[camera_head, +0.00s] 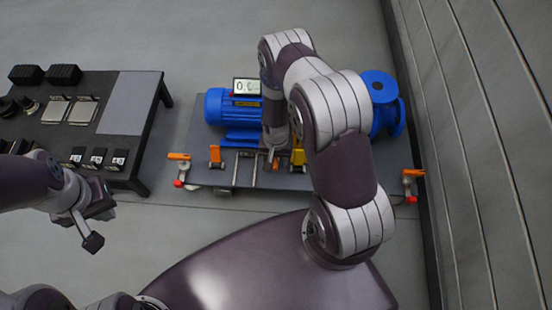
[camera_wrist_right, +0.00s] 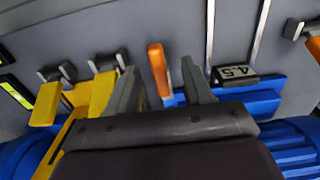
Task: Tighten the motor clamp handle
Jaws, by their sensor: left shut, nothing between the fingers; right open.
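An orange handle (camera_wrist_right: 158,70) stands between the spread fingertips of my right gripper (camera_wrist_right: 160,88) in the right wrist view. The fingers are open, one on each side, with gaps visible; I cannot tell its depth between them. In the head view my right gripper (camera_head: 274,152) reaches down at the front of the blue motor (camera_head: 218,108) and largely hides this handle. Another orange clamp handle (camera_head: 215,154) stands to its left. My left gripper (camera_head: 92,242) is shut and empty at the left, away from the skid.
The grey skid plate (camera_head: 205,177) has orange-handled clamps at its left (camera_head: 179,156) and right (camera_head: 413,172) corners. A dark table (camera_head: 140,150) stands left.

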